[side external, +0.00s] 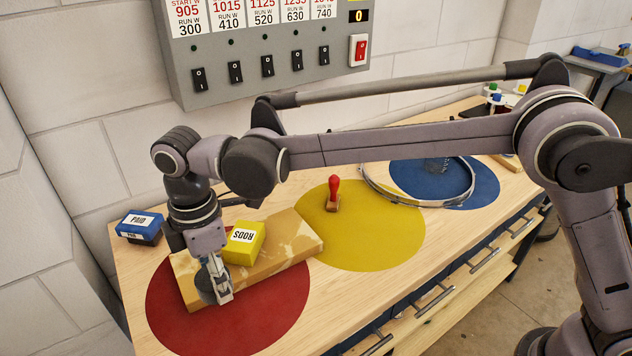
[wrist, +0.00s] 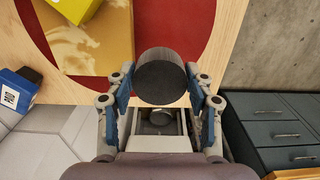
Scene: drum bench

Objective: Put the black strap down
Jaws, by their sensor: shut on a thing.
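My gripper (side external: 222,280) is shut on a dark, round, roll-like piece (side external: 206,287). It looks like the black strap coiled up, but I cannot make out a strap's weave or ends. In the wrist view my gripper (wrist: 157,84) has a finger on each side of the dark piece (wrist: 162,80), whose flat round face shows. In the side view my gripper hangs over the red circle (side external: 250,320), at the near edge of the marbled yellow-brown slab (side external: 295,238). I cannot tell whether the dark piece touches the slab or the bench.
A yellow block (side external: 243,243) sits on the slab. A blue PAID box (side external: 140,227) stands at the bench's left. A red-handled stamp (side external: 333,195) stands on the yellow circle (side external: 385,235). A metal hoop (side external: 425,204) lies toward the blue circle (side external: 480,185). Bare red shows in front.

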